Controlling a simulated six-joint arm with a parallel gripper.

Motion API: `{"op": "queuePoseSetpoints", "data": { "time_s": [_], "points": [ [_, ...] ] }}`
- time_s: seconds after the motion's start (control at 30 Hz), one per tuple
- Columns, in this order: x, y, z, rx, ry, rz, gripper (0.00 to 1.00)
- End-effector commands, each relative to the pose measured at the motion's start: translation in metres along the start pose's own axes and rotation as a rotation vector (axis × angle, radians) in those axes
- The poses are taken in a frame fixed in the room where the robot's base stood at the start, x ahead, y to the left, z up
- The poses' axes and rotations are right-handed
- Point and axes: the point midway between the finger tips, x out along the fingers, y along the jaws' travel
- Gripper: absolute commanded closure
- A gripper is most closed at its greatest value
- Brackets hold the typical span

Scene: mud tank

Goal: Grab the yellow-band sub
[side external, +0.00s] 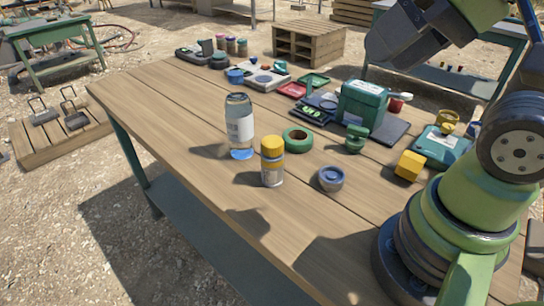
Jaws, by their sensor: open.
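No object that is plainly a sub shows. A small bottle with a yellow cap and yellow band (272,162) stands upright on the wooden table, near its middle. A clear bottle (239,127) with a white label and a blue base stands behind and left of it. My gripper (396,42) is at the top right, high above the table and well apart from the bottles. It is open; its fingertips show only partly, and I see nothing between them.
A green tape ring (298,140), a grey-blue round cup (331,179) and a yellow block (409,166) stand near the banded bottle. A green box (362,103) and small trays crowd the far side. The wooden table's (190,130) left and front parts are clear.

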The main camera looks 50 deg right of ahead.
Motion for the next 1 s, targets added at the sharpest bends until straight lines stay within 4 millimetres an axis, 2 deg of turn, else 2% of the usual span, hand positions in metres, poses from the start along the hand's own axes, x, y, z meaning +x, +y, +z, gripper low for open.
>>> {"op": "queuePoseSetpoints", "data": {
  "time_s": [0.2,0.23,0.37,0.4,0.67,0.77,0.87,1.0],
  "points": [
    [0.000,0.000,0.000,0.000,0.000,0.000,0.57],
    [0.000,0.000,0.000,0.000,0.000,0.000,0.53],
    [0.000,0.000,0.000,0.000,0.000,0.000,0.23],
    [0.000,0.000,0.000,0.000,0.000,0.000,0.20],
    [0.000,0.000,-0.001,0.000,-0.002,0.001,0.20],
    [0.004,-0.002,-0.007,0.001,-0.024,0.015,0.20],
    [0.015,-0.004,-0.020,0.002,-0.072,0.047,0.20],
    [0.045,-0.007,-0.045,0.000,-0.168,0.113,0.20]
  ]
}}
